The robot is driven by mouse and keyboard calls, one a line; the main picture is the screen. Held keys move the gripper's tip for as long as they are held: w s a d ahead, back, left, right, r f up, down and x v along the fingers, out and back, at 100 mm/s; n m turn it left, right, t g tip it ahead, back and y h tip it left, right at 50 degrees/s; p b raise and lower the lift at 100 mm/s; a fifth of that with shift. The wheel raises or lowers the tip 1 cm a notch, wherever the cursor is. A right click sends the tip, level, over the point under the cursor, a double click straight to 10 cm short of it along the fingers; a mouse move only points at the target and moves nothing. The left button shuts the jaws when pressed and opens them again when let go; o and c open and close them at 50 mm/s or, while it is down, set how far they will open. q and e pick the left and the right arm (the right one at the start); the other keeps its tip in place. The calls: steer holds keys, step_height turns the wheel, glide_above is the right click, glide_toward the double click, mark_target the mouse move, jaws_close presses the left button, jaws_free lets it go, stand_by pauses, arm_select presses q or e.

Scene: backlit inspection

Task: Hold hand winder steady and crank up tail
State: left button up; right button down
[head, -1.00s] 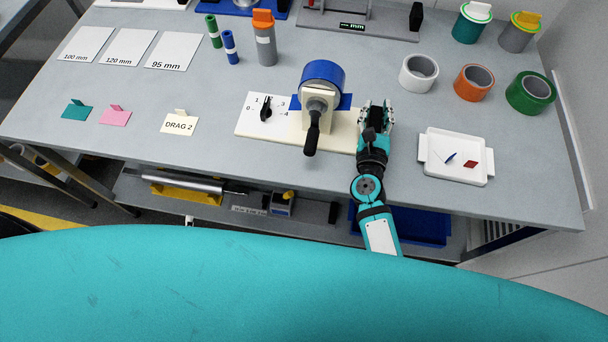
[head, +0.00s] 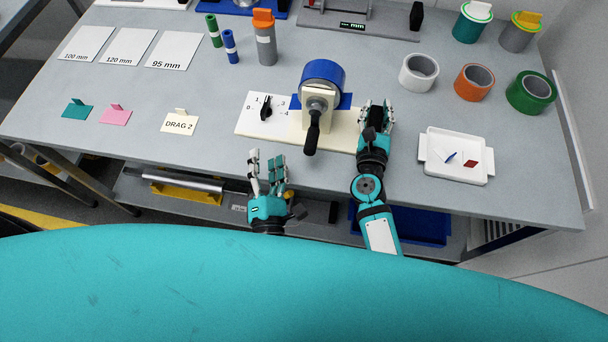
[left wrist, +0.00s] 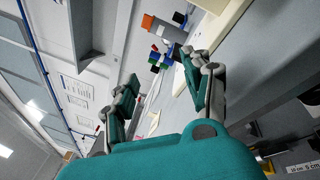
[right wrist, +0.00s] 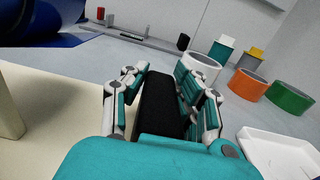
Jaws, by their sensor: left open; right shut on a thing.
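The hand winder stands near the table's front edge, with a blue drum (head: 322,74), a cream upright and a cream base (head: 343,135). Its black crank handle (head: 313,134) hangs down in front. My right gripper (head: 376,108) is at the base's right end, shut on a black block (right wrist: 160,102) seen between its fingers in the right wrist view. My left gripper (head: 267,156) is open and empty, left of and nearer than the crank, by the table's front edge. Its spread fingers also show in the left wrist view (left wrist: 160,76). I cannot make out a tail.
A white plate with a black dial (head: 265,108) adjoins the winder's left. A white tray (head: 433,169) lies right of my right gripper. Tape rolls (head: 473,83) stand at the right.

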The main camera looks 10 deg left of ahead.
mark_target(309, 153)
arm_select(q)
steer(key=d+h, duration=0.1)
steer(key=d, duration=0.1)
steer(key=s+d+m+h, duration=0.1)
steer(key=d+h, duration=0.1)
steer(key=d, duration=0.1)
steer(key=d+m+h, duration=0.1)
steer(key=d+h, duration=0.1)
steer(key=d, duration=0.1)
steer(key=shift+s+d, duration=0.2)
steer(key=shift+s, duration=0.1)
steer(key=w, duration=0.8)
steer(key=shift+w+d, duration=0.15)
steer(key=shift+w, duration=0.25)
steer(key=shift+s+f, duration=0.1)
steer(key=shift+s, duration=0.05)
steer(key=shift+c, duration=0.9)
steer(key=c, duration=0.8)
